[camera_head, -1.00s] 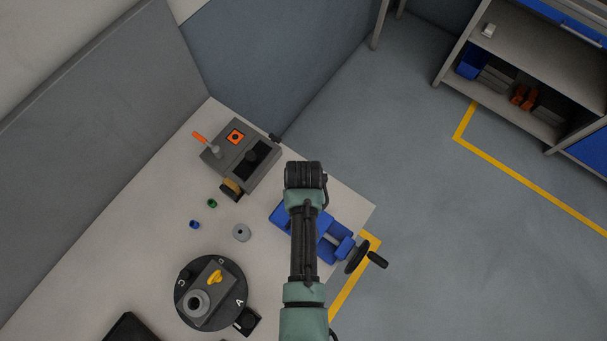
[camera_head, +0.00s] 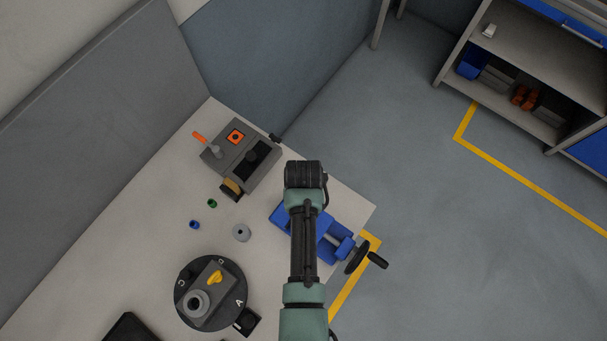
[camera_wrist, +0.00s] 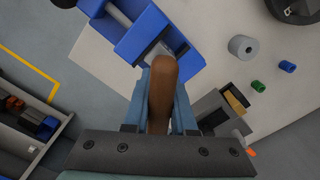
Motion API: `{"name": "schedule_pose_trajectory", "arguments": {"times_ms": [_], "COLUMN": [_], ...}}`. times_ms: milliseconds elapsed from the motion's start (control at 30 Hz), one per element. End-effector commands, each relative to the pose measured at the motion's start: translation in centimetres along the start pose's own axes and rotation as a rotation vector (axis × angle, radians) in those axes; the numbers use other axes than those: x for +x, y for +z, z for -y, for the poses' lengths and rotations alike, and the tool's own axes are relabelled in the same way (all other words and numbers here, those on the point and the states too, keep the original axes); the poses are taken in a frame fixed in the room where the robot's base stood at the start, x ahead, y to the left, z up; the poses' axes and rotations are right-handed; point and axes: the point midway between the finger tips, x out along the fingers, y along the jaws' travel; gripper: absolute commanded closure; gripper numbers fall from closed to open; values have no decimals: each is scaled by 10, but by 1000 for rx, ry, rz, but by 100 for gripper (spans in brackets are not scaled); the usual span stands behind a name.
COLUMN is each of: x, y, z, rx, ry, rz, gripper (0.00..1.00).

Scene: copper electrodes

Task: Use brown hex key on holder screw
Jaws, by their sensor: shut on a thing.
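My gripper (camera_wrist: 161,108) is shut on the brown hex key (camera_wrist: 163,82), whose rounded brown handle stands between the blue-grey fingers in the wrist view. The lower end of the key is hidden. Beyond the handle is a blue vise (camera_wrist: 146,32) with a light grey metal piece (camera_wrist: 157,53) at its jaws, partly covered by the handle. No holder screw can be made out, and I cannot tell whether the key touches anything. In the head view my arm covers the gripper and part of the blue vise (camera_head: 341,246).
A grey device with an orange handle (camera_head: 200,137) stands at the table's back. A grey ring (camera_head: 241,232), a green piece (camera_head: 212,203) and a blue piece (camera_head: 194,224) lie mid-table. A dark lettered turntable (camera_head: 233,313) is in front. The vise's crank (camera_head: 377,260) overhangs the edge.

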Motion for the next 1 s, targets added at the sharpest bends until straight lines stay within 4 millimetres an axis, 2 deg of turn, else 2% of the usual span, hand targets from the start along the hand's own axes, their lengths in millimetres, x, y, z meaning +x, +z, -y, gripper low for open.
{"name": "schedule_pose_trajectory", "arguments": {"times_ms": [433,1000], "x": [-18,-23], "y": [-4,-4], "z": [0,0], "rx": [0,0], "ry": [1,1], "rz": [-9,-11], "gripper": [100,100]}}
